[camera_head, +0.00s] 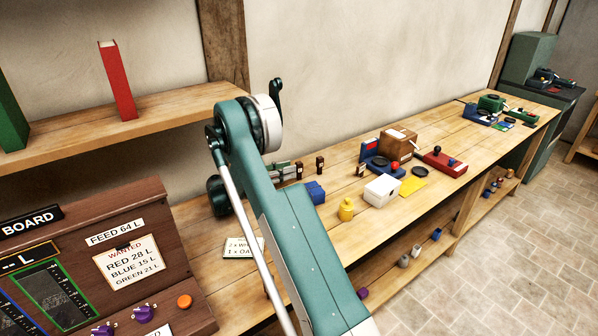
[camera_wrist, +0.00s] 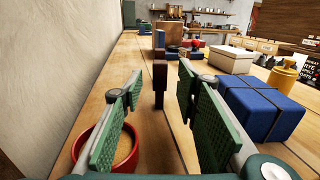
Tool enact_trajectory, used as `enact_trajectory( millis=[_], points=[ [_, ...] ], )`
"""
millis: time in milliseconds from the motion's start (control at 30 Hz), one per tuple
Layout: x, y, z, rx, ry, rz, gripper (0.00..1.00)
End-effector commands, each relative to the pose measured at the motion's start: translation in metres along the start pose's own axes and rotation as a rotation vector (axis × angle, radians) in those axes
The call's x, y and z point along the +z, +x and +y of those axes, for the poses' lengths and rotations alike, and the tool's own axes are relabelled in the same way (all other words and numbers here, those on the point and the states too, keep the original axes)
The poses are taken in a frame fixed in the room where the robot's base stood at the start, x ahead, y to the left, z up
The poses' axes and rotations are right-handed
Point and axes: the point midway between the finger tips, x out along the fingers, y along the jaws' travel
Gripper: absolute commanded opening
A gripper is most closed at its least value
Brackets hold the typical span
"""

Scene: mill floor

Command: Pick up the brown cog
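Two small dark brown upright pieces stand in a line ahead of my gripper. The nearer brown piece (camera_wrist: 160,76) stands on the bench between the lines of my fingers, just past their tips; it also shows in the head view (camera_head: 299,169). I cannot make out teeth on either, so I cannot tell which is the cog. My gripper (camera_wrist: 160,92) is open and empty, its green padded fingers low over the bench. In the head view my arm partly hides it.
A red bowl (camera_wrist: 132,163) with tan contents sits below my left finger. A blue block (camera_wrist: 260,108) stands close to the right finger, with a yellow bottle (camera_head: 346,209) and white box (camera_head: 382,190) beyond. The wall (camera_wrist: 50,70) runs along the left.

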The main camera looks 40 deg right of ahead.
Motion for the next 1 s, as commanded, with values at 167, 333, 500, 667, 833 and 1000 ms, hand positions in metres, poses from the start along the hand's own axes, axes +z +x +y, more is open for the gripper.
enact_trajectory(
  millis=[167, 333, 500, 667, 833, 1000],
  points=[
    [0.000, 0.000, 0.000, 0.000, 0.000, 0.000, 0.32],
    [0.000, 0.006, 0.000, -0.001, 0.000, 0.000, 0.32],
    [-0.001, 0.022, 0.000, -0.002, 0.000, 0.000, 0.32],
    [0.000, 0.041, 0.000, -0.002, 0.000, 0.000, 0.32],
    [0.000, 0.051, 0.000, 0.000, 0.000, 0.000, 0.32],
    [0.001, 0.052, 0.000, 0.000, 0.000, 0.000, 0.32]
  ],
)
